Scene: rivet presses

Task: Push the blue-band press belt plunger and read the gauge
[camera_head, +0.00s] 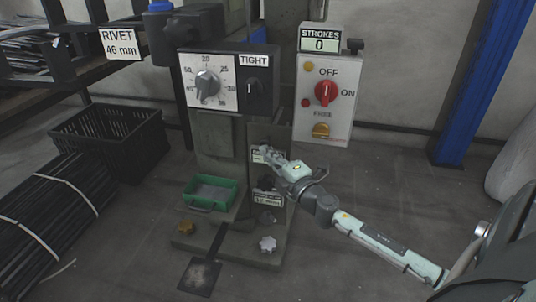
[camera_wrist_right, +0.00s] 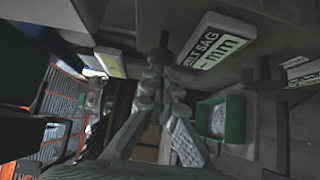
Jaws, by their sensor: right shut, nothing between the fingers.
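The press (camera_head: 215,140) stands in the middle of the head view, with a blue cap (camera_head: 158,5) at its upper left. My right gripper (camera_head: 268,153) is at the front of the press column, partly covering a small white label. In the right wrist view its fingers (camera_wrist_right: 163,68) are shut together with nothing between them. A thin dark stem (camera_wrist_right: 163,40), perhaps the plunger, stands right at the fingertips; I cannot tell whether they touch. Beside it is a tilted BELT SAG plate (camera_wrist_right: 215,40) ending in "mm"; I cannot read a number. My left gripper is out of view.
A dial (camera_head: 207,87) and a TIGHT panel (camera_head: 258,80) sit above my gripper. A green tray (camera_head: 210,192) is below left; a black crate (camera_head: 125,135) stands further left.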

